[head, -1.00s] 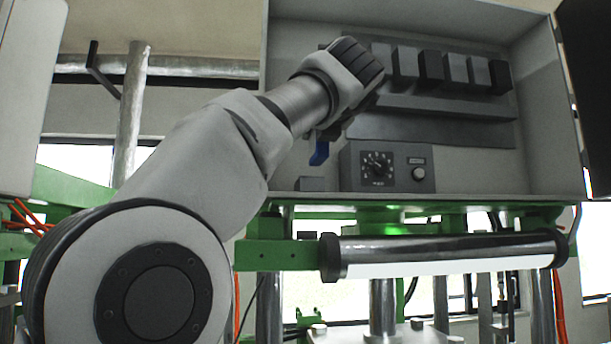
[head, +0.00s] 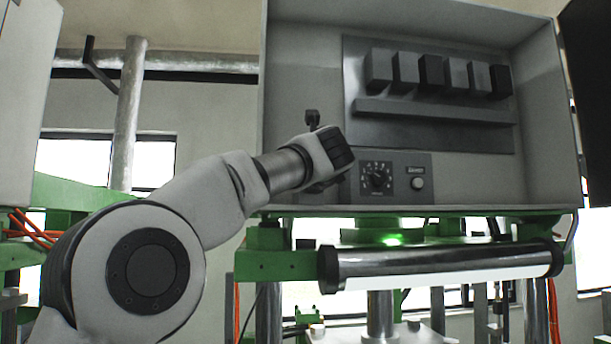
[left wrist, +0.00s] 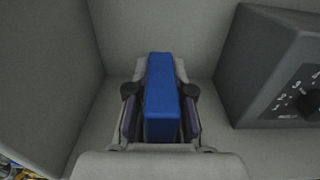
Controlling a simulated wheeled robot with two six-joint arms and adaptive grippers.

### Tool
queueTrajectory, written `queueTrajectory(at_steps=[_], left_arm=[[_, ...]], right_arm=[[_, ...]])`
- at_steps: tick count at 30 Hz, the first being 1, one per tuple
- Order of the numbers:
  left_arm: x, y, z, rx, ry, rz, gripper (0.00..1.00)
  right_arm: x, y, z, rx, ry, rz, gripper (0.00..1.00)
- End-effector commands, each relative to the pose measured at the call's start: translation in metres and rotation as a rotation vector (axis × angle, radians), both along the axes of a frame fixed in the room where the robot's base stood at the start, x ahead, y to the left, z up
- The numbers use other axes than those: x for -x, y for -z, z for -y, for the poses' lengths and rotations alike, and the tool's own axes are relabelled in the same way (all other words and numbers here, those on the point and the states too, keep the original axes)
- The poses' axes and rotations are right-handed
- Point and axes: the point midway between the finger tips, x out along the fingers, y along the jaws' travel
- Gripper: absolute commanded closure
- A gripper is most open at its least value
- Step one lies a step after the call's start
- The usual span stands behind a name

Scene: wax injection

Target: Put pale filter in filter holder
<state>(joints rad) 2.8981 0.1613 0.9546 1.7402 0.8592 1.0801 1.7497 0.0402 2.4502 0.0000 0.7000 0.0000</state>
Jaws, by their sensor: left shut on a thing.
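My left gripper (left wrist: 160,92) is shut on a blue block (left wrist: 161,105), with one finger on each side of it. It is low in the left corner of the grey cabinet. In the head view my wrist (head: 318,160) hides the fingers and the blue block. No pale filter shows in the grip; the held block looks plain blue. Several blocks in shades of grey (head: 455,75) sit in a row on the dark back panel, and I cannot tell whether one is the pale filter. I cannot make out the filter holder; the gripper may cover it. My right gripper is not in view.
The cabinet's left wall (left wrist: 45,85) is close beside the gripper. A control box with a dial (head: 377,178) stands just to the right; it also shows in the wrist view (left wrist: 275,70). A ledge (head: 435,112) runs under the blocks. A metal roller (head: 440,252) lies below the cabinet.

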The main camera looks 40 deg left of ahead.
Motion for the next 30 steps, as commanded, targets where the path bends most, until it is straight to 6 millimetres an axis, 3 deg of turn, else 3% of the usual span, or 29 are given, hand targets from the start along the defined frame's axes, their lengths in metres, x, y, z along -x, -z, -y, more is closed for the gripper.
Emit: queueTrajectory(at_steps=[1,2,3,4,13,17,20,24,30], left_arm=[[0.000,0.000,0.000,0.000,0.000,0.000,1.00],[0.000,0.000,0.000,0.000,0.000,0.000,0.71],[0.000,0.000,0.000,0.000,0.000,0.000,0.57],[0.000,0.000,0.000,0.000,0.000,0.000,0.54],[0.001,0.000,0.001,-0.001,0.000,0.001,0.54],[0.009,0.002,0.013,-0.004,0.001,0.000,0.54],[0.022,0.007,0.029,-0.004,0.000,0.002,0.54],[0.041,0.012,0.052,-0.005,0.001,0.005,0.54],[0.067,0.005,0.085,-0.003,0.000,0.004,0.54]], right_arm=[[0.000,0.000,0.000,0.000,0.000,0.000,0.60],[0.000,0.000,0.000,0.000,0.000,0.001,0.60],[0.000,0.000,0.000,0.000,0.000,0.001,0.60],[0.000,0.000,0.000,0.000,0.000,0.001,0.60],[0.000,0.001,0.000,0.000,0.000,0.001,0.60],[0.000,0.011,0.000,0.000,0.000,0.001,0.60],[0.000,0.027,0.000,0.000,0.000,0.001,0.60],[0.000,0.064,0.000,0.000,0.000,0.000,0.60],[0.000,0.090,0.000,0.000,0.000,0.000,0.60]])
